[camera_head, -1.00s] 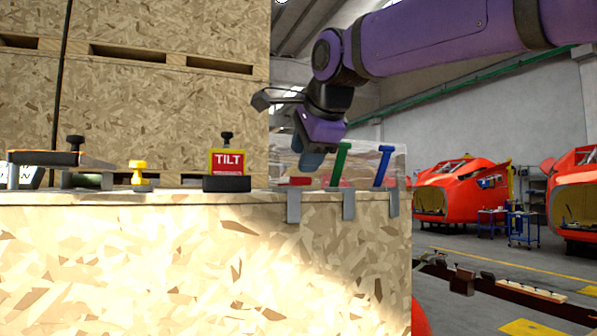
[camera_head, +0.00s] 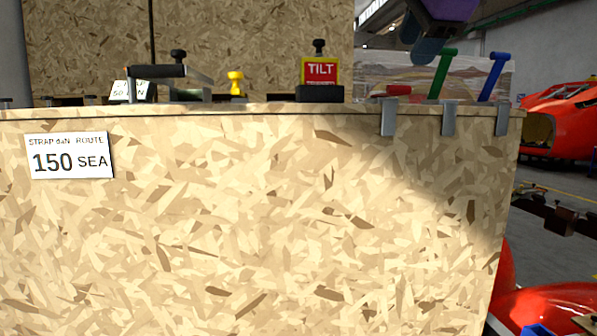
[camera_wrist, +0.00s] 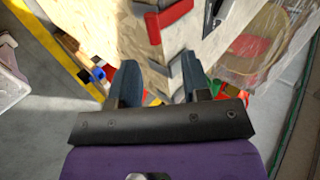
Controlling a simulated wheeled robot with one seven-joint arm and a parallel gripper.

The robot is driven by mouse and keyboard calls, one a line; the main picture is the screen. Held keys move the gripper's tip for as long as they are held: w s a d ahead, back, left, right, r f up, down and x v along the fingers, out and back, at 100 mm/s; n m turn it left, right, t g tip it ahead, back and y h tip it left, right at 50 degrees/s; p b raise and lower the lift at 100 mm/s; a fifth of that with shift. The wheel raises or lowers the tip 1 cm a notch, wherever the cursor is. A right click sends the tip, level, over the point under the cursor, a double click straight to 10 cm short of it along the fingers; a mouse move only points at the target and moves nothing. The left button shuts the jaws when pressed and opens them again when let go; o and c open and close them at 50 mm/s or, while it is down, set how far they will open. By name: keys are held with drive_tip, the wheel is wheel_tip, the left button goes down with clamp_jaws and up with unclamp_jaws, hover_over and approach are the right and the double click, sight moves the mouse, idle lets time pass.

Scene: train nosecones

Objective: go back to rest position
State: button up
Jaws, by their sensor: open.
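My gripper (camera_head: 418,42) is at the top edge of the head view, pointing down, with its purple wrist partly cut off. It is above the right end of the wooden crate (camera_head: 250,220), close to the green handle (camera_head: 443,72); whether they touch is not clear. In the wrist view my gripper (camera_wrist: 158,62) shows two blue-grey fingers spread apart with nothing held between them. The crate's edge and a red handle (camera_wrist: 172,12) lie beyond the fingertips. Most of my arm is out of the head view.
On the crate top stand a TILT indicator (camera_head: 320,75), a yellow knob (camera_head: 236,83), a black clamp (camera_head: 170,72) and a blue handle (camera_head: 493,76). Metal hooks hang over the front edge. A label (camera_head: 69,155) reads 150 SEA. A red nosecone (camera_head: 558,118) stands at right.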

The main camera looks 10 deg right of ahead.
drive_tip(key=s+d+f+n+g, duration=0.1)
drive_tip(key=s+f+n, duration=0.4)
drive_tip(key=f, duration=0.5)
drive_tip(key=s+d+f+n+g, duration=0.1)
drive_tip(key=s+d+f+n, duration=0.2)
drive_tip(key=s+f+n, duration=0.3)
drive_tip(key=s+d+f+n+g, duration=0.2)
drive_tip(key=s+f+n, duration=0.3)
drive_tip(key=f, duration=0.8)
drive_tip(key=shift+s+d+f+n, duration=0.35)
drive_tip(key=shift+s+d+n, duration=0.05)
drive_tip(key=shift+n, duration=0.4)
